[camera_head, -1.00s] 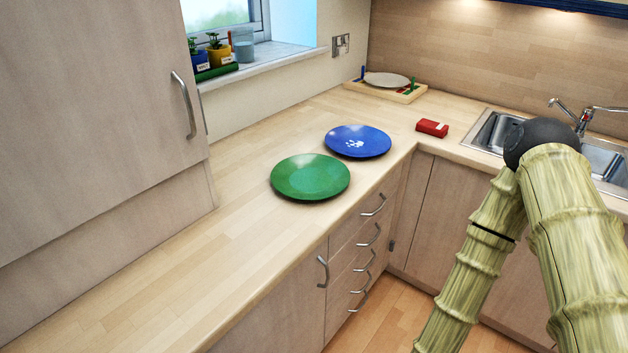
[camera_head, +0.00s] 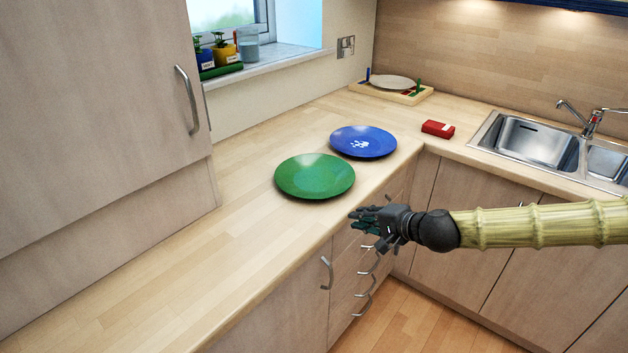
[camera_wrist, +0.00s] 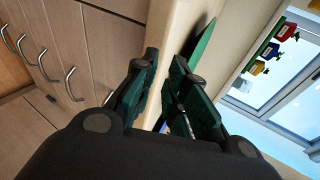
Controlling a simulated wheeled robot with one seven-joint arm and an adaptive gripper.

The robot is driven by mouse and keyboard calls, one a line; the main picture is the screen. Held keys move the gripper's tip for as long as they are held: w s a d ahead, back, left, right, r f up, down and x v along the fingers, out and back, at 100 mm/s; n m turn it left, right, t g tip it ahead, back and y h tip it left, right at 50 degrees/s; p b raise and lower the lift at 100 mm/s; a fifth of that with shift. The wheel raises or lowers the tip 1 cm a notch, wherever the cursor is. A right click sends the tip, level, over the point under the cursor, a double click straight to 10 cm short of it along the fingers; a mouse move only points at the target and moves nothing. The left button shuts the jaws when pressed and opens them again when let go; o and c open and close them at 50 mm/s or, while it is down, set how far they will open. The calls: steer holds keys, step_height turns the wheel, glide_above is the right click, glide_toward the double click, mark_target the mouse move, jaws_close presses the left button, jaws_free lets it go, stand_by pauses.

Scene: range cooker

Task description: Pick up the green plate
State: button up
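The green plate (camera_head: 315,176) lies flat on the wooden counter, near its front edge. In the wrist view its rim (camera_wrist: 204,42) shows edge-on just beyond my gripper's fingers. My gripper (camera_head: 358,219) is in front of the counter edge, to the lower right of the green plate, pointing left. In the wrist view my gripper (camera_wrist: 167,92) has its two dark green fingers apart with a gap between them and nothing held. The fingers do not appear to touch the plate. Part of the plate is hidden behind the right finger in the wrist view.
A blue plate (camera_head: 363,142) lies right behind the green plate. A red box (camera_head: 438,128) sits near the sink (camera_head: 534,140). A rack with a pale plate (camera_head: 391,83) stands in the back corner. Drawer handles (camera_head: 327,272) stick out below the counter. The left counter is clear.

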mark_target(343, 201)
step_height(343, 201, up, 4)
steer(key=w+d+t, duration=0.1)
steer(key=w+d, duration=0.1)
steer(key=w, duration=0.1)
steer(key=shift+a+r+p+x, duration=0.1)
steer(key=shift+p+x, duration=0.25)
steer(key=shift+x, duration=1.05)
steer(key=shift+a+r+p+x, duration=0.1)
steer(key=shift+p+x, duration=0.25)
steer(key=shift+x, duration=1.1)
steer(key=shift+a+r+p+x, duration=0.15)
steer(key=shift+p+x, duration=0.2)
steer(key=shift+x, duration=1.05)
steer(key=shift+w+a+f, duration=0.4)
steer(key=shift+w, duration=0.05)
steer(key=shift+m, duration=0.3)
jaws_close()
steer(key=shift+r, duration=0.1)
